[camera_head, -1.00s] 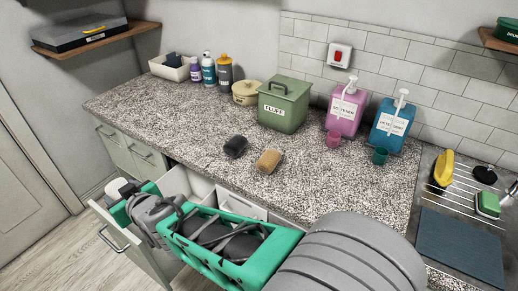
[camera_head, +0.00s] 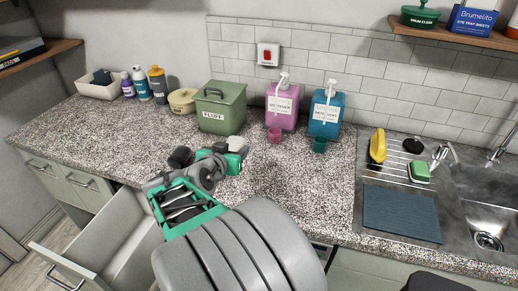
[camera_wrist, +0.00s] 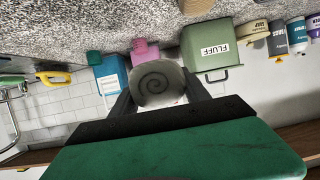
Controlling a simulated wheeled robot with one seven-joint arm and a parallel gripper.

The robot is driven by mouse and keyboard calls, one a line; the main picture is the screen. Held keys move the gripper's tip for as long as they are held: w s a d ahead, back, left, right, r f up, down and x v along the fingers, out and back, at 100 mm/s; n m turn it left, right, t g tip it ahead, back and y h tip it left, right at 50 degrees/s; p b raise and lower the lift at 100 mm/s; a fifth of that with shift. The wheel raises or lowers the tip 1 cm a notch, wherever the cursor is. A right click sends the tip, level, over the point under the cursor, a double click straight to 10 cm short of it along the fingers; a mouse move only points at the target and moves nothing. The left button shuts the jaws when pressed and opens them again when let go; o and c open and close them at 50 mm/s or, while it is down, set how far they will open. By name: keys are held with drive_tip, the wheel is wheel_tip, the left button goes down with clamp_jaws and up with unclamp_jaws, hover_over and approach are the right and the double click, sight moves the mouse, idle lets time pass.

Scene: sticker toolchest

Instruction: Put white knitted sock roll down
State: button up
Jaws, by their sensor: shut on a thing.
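In the head view my gripper (camera_head: 238,150) is over the counter (camera_head: 310,195), in front of the FLUFF bin. My own arm hides most of the roll there.
The green FLUFF bin (camera_head: 221,108), pink dispenser (camera_head: 283,105) and blue dispenser (camera_head: 325,114) stand along the wall, with small pink (camera_head: 274,135) and teal (camera_head: 320,144) cups in front. An open drawer (camera_head: 105,255) juts out front left. Counter right of my gripper is clear.

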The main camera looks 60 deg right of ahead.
drive_tip(key=shift+s+d+m+g, duration=0.35)
drive_tip(key=shift+s+d, duration=0.35)
drive_tip(key=shift+d, duration=0.25)
drive_tip(key=s+p+x, duration=0.1)
drive_tip(key=p+x, duration=0.1)
drive_tip(key=x, duration=0.6)
hover_over(255, 159)
drive_tip(key=f, duration=0.3)
drive_tip(key=f+p, duration=0.1)
drive_tip(key=f, duration=0.1)
drive_tip(key=shift+s+a+f, duration=0.15)
drive_tip(key=shift+a+f, duration=0.05)
drive_tip(key=shift+f, duration=0.2)
drive_tip(key=f, duration=0.2)
drive_tip(key=f+p, duration=0.1)
drive_tip(key=shift+d+f, duration=0.25)
drive_tip(key=shift+f, duration=0.25)
drive_tip(key=o, duration=1.4)
drive_tip(key=shift+r, duration=0.1)
